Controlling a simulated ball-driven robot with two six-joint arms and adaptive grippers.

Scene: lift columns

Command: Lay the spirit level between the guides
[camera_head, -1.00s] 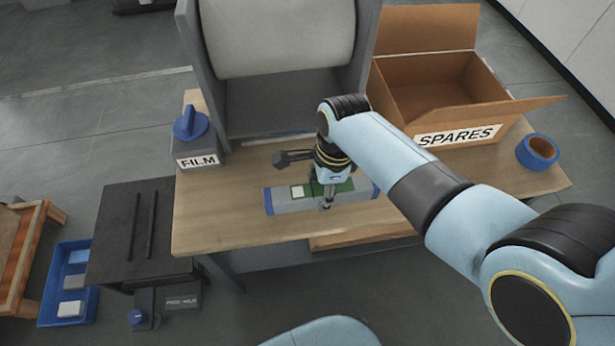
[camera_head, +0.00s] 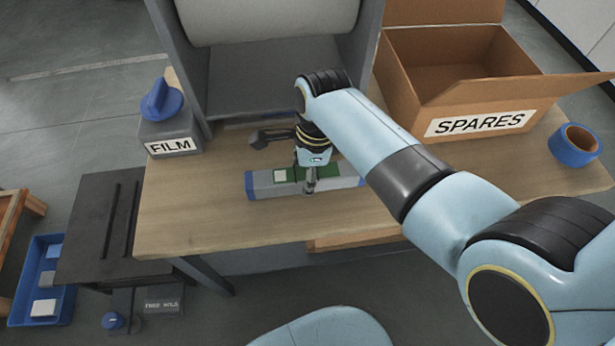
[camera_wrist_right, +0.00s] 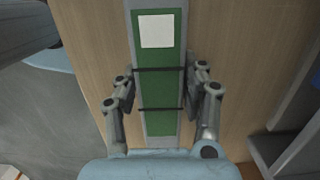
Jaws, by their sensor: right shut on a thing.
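The spirit level (camera_head: 262,184) is a grey bar with blue ends and a green panel with a white square. It lies along the front half of the wooden table, level with its top or just above it; I cannot tell which. My right gripper (camera_head: 309,186) is shut across its middle from above. In the right wrist view the fingers (camera_wrist_right: 161,82) stand on both sides of the green panel (camera_wrist_right: 158,92). The guides are two thin dark rails, a left one (camera_head: 111,222) and a right one (camera_head: 132,220), on a low black stand at the left, with bare surface between them. My left gripper is not in view.
The wooden table (camera_head: 190,225) also holds a FILM block with a blue knob (camera_head: 165,130), a grey machine with a roll (camera_head: 270,90), an open SPARES box (camera_head: 480,122) and blue tape (camera_head: 575,146). A blue tray (camera_head: 50,285) stands left of the black stand (camera_head: 80,265).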

